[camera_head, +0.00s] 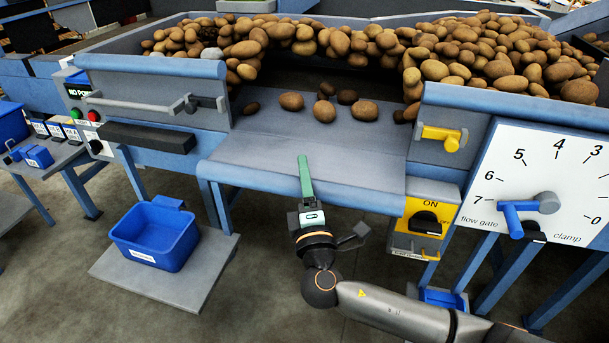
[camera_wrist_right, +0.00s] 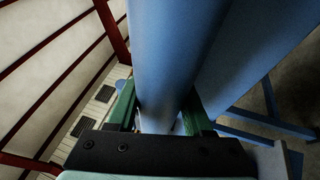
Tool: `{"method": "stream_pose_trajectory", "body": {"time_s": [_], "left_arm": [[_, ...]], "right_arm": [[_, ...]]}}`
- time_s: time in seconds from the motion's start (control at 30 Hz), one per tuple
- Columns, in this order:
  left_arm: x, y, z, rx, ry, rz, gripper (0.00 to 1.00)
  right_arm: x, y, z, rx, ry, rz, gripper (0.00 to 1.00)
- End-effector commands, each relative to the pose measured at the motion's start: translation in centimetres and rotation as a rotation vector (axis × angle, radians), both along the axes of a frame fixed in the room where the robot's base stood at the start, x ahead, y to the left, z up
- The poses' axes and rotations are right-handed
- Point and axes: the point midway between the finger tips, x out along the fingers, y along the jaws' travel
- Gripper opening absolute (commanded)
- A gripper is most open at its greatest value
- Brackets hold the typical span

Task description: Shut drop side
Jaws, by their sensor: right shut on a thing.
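The drop side (camera_head: 260,155) is a blue-grey panel in the middle of the head view. It hangs open, sloping out toward me from the hopper, with a rounded blue front edge (camera_head: 240,177). My right gripper (camera_head: 304,165), with green fingers, is at this front edge, near its middle. In the right wrist view the blue rounded edge (camera_wrist_right: 170,50) lies between the two green fingers, which are shut on it. The fingertips are partly hidden by the edge. My left gripper is not in view.
Potatoes (camera_head: 480,50) are heaped in the hopper; a few loose ones (camera_head: 291,101) lie behind the panel. A blue bin (camera_head: 155,236) and yellow switch box (camera_head: 428,212) stand nearby.

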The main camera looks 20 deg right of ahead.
Motion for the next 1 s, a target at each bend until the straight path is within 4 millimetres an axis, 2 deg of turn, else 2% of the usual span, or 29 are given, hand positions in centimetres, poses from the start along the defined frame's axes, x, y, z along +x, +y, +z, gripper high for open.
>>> {"method": "stream_pose_trajectory", "body": {"time_s": [0.03, 0.33, 0.83, 1.0], "left_arm": [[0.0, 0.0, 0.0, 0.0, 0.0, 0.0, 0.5], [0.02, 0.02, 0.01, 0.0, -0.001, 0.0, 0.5], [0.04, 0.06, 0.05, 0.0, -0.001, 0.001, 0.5], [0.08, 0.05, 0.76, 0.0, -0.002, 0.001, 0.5]], "right_arm": [[0.01, -0.01, 0.02, 0.0, 0.0, 0.0, 0.32], [0.02, -0.03, 0.03, 0.0, 0.0, 0.0, 0.0], [0.06, -0.05, 0.09, 0.0, 0.0, -0.001, 0.0], [0.5, -0.07, 0.54, 0.01, 0.014, -0.002, 0.0]]}}
